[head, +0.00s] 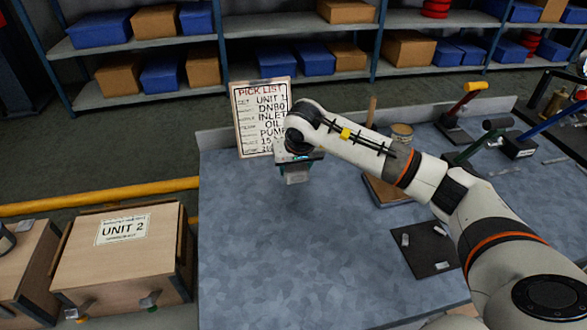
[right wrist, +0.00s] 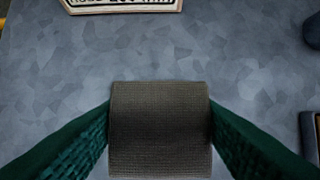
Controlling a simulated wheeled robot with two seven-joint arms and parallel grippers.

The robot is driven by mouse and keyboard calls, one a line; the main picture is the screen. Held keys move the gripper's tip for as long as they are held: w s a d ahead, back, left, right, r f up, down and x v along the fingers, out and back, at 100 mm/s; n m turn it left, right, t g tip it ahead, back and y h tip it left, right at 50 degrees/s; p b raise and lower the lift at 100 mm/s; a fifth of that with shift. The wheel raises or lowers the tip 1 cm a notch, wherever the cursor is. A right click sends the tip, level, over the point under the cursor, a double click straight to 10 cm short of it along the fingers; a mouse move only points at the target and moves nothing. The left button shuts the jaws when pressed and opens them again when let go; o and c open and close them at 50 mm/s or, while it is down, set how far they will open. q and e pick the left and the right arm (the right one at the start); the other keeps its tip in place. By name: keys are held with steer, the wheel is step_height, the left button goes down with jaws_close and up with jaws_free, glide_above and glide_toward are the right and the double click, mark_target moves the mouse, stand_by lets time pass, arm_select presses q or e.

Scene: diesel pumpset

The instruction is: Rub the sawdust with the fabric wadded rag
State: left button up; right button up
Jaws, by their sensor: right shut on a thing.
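My right gripper (head: 298,158) reaches over the grey table from the right, near its back left part. It is shut on the wadded rag (right wrist: 160,130), a grey-brown woven block between the two green ribbed fingers. In the head view the rag (head: 297,177) shows as a small pale block under the gripper. I cannot tell whether it touches the table. I cannot make out any sawdust on the bare table surface in either view. My left gripper is not in view.
A pick list board (head: 262,117) stands at the table's back left edge. A wooden UNIT 2 crate (head: 120,255) stands left. The table's front left is clear.

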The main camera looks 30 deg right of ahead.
step_height(320, 180, up, 3)
steer(key=shift+s+p, duration=0.1)
steer(key=shift+p, duration=0.6)
steer(key=shift+r+p, duration=0.3)
steer(key=shift+r, duration=0.2)
